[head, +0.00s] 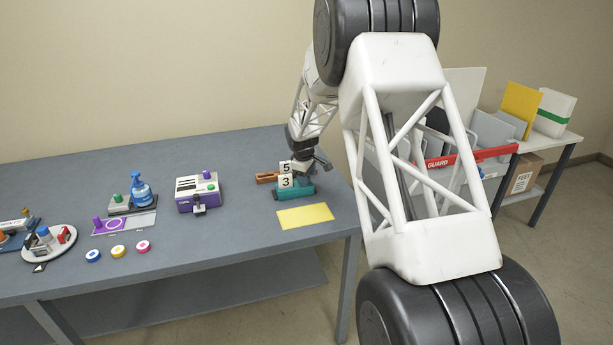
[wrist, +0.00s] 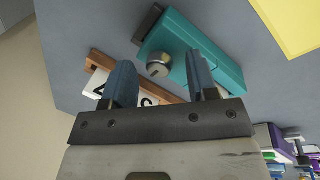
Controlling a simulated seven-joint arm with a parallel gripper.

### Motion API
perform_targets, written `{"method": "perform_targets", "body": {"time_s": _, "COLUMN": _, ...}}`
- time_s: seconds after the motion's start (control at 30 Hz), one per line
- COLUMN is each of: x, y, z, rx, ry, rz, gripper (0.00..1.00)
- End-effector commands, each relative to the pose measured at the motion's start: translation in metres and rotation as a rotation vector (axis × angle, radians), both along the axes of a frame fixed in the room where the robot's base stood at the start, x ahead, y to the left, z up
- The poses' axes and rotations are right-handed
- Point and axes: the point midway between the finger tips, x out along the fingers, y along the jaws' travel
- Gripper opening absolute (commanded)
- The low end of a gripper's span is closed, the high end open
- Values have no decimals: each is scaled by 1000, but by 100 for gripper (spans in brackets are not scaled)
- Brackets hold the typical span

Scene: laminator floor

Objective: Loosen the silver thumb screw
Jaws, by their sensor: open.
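The silver thumb screw (wrist: 159,65) is a round metal knob at the side of a teal block (wrist: 188,38). In the wrist view it lies just beyond and between the fingers of my gripper (wrist: 162,82), which are open and apart. I cannot tell whether either finger touches it. In the head view the teal block (head: 292,193) stands near the table's right end, and my gripper (head: 305,172) is low over it. The screw is not discernible there. White number tiles (head: 286,181) stand by the block, on a brown wooden piece (head: 266,177).
A yellow sheet (head: 305,216) lies in front of the block. A red guard bar (head: 470,157) crosses the side table at right. Bare grey tabletop lies between the device and block.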

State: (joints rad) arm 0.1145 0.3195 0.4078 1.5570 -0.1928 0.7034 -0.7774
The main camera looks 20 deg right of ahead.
Motion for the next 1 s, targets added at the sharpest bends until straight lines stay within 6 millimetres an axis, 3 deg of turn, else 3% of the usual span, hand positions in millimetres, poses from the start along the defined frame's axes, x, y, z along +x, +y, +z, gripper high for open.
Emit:
{"method": "perform_targets", "body": {"time_s": 0.27, "x": -1, "y": 2, "z": 11, "rx": 0, "ry": -1, "rz": 0, "gripper": 53}}
{"method": "perform_targets", "body": {"time_s": 0.73, "x": -9, "y": 9, "z": 65, "rx": 0, "ry": -3, "rz": 0, "gripper": 53}}
{"method": "perform_targets", "body": {"time_s": 1.0, "x": -12, "y": 11, "z": 76, "rx": 1, "ry": 1, "rz": 0, "gripper": 53}}
